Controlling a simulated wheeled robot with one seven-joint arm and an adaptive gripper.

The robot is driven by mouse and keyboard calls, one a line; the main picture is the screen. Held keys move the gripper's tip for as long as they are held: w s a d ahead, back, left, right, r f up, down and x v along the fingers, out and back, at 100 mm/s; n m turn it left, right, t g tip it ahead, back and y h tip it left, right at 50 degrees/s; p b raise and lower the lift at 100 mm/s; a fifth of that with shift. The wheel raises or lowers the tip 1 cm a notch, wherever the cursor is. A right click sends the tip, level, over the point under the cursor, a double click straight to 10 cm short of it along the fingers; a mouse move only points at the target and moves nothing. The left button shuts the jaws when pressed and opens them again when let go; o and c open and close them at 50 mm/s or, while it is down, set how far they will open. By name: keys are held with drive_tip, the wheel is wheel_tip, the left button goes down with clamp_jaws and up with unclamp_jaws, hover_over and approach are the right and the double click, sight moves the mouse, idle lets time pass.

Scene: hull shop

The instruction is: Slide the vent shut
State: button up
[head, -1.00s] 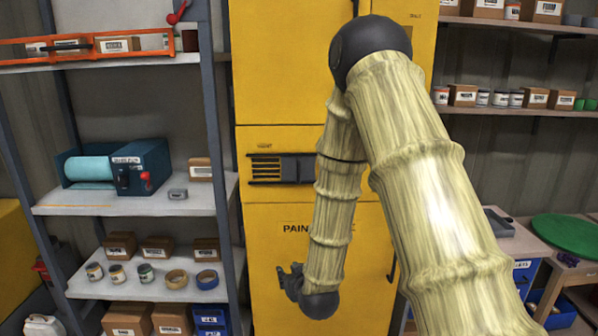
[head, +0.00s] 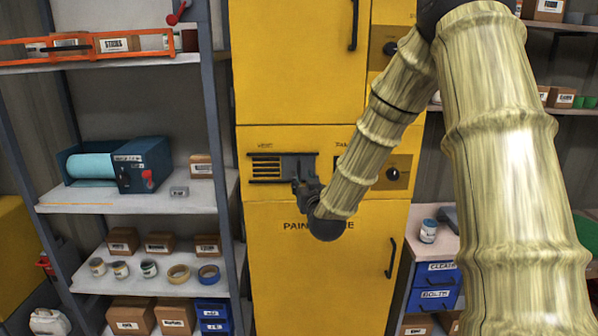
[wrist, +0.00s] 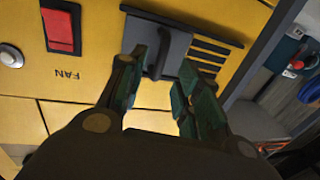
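The vent is set in the yellow cabinet front. Its dark slots (head: 265,168) show uncovered on the left, and its grey sliding plate (head: 301,164) sits to their right. In the wrist view the plate (wrist: 176,48) carries a dark upright handle (wrist: 157,55), with the slots (wrist: 212,52) to the right. My gripper (head: 302,187) is just in front of the plate. The wrist view shows its fingers (wrist: 158,80) open and apart, pointing at the handle, which appears between the fingertips. I cannot tell whether either finger touches it.
A red switch (wrist: 60,30) marked FAN and a round button (wrist: 10,54) sit on the same panel. A dark knob (head: 392,174) is right of my arm. Grey shelves (head: 130,202) stand left of the cabinet, and a workbench with blue drawers (head: 430,297) stands right.

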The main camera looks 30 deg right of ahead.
sight(299, 174)
drive_tip(key=p+x, duration=0.1)
drive_tip(key=x, duration=0.5)
drive_tip(key=shift+w+d+p, duration=0.1)
drive_tip(key=shift+w+p, duration=0.1)
drive_tip(key=shift+p, duration=0.1)
clamp_jaws()
